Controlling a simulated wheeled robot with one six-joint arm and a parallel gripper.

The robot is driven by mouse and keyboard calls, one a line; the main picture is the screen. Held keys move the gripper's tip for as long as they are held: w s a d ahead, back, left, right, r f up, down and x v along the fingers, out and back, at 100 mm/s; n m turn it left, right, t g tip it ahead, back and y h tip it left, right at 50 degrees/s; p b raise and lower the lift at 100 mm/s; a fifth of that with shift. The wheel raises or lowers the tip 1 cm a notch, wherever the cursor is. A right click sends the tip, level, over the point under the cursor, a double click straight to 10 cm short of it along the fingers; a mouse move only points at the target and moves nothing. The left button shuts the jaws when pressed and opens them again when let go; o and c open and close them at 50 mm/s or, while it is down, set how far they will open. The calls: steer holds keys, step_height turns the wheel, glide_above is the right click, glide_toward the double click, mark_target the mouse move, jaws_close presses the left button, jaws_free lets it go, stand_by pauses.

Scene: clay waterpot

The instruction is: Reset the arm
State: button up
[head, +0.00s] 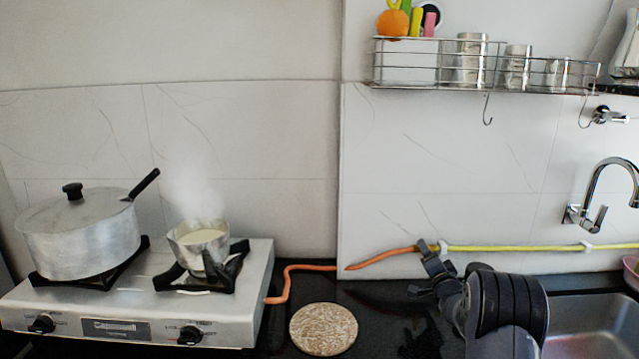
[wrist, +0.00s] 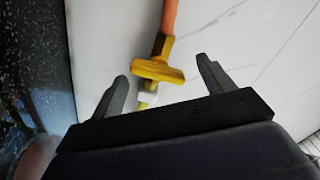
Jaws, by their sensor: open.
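A yellow valve handle (wrist: 158,71) shows between the fingers, with visible gaps on both sides. The handle lies across the line of the orange hose. In the head view the valve is small and partly hidden near the fingers, so its handle is unclear.
An orange hose (head: 385,257) meets a yellow pipe (head: 520,248) along the wall. A stove (head: 140,310) at left holds a lidded pot (head: 80,240) and a steaming small pan (head: 200,252). A round mat (head: 323,330) lies on the counter. A sink (head: 595,325) and faucet (head: 600,190) are at right.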

steer(key=n+b, duration=0.1)
steer(key=n, duration=0.4)
steer(key=n+b, duration=0.2)
steer(key=n, duration=0.4)
steer(key=shift+a+r, duration=0.1)
steer(key=shift+a, duration=0.1)
stand_by(0.4)
